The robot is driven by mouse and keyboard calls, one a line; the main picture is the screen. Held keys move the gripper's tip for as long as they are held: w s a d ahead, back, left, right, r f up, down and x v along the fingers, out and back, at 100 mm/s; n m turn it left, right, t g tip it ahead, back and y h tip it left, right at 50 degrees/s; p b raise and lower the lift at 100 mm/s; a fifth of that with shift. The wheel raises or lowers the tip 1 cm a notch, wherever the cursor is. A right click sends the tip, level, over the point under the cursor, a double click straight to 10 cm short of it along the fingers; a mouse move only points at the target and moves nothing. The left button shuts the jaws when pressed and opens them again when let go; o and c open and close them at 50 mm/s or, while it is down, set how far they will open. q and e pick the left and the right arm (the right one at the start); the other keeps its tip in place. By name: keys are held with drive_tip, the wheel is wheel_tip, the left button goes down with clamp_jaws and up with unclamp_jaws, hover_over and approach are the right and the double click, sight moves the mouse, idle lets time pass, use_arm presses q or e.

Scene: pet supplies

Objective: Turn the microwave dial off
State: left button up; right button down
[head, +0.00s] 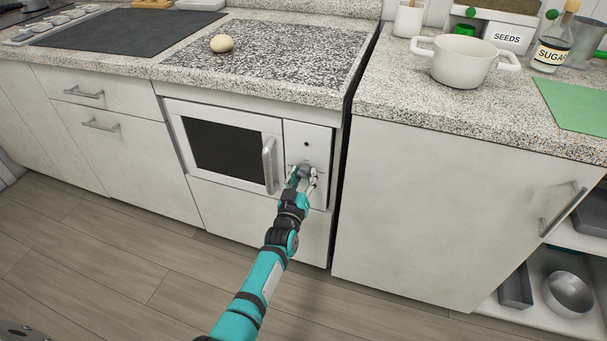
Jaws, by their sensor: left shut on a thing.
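The white microwave (176,111) is built into the cabinet under the counter, with a dark window and a vertical handle (269,165). Its control panel (308,134) is on the right side, with a small dark button (306,144) near the top. The grey dial (304,171) sits low on this panel, mostly hidden by my gripper. My left gripper (303,178) is at the dial with its fingers around it, shut on it. The dial's exact setting cannot be read. My right gripper is not in view.
The microwave handle stands just left of my left gripper. Above, the speckled counter holds a round pale object (222,43). On the right counter stand a white pot (461,62), a sugar bottle (553,48) and a green mat (577,104). The floor (130,255) in front is clear.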

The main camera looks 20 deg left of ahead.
use_arm(q)
drive_tip(key=n, duration=0.3)
drive_tip(key=shift+p, duration=0.3)
drive_tip(key=n, duration=0.2)
drive_tip(key=shift+n+g, duration=0.3)
drive_tip(key=n, duration=0.2)
drive_tip(key=shift+n, duration=0.4)
drive_tip(key=n, duration=0.3)
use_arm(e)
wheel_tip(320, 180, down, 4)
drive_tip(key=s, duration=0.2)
use_arm(q)
drive_tip(key=shift+n+g, duration=0.3)
drive_tip(key=shift+n, duration=0.3)
drive_tip(key=n, duration=0.2)
drive_tip(key=shift+n+h, duration=0.3)
drive_tip(key=n, duration=0.4)
drive_tip(key=shift+r+h, duration=0.15)
drive_tip(key=shift+h, duration=0.15)
drive_tip(key=shift+n+b, duration=0.35)
drive_tip(key=shift+n, duration=0.95)
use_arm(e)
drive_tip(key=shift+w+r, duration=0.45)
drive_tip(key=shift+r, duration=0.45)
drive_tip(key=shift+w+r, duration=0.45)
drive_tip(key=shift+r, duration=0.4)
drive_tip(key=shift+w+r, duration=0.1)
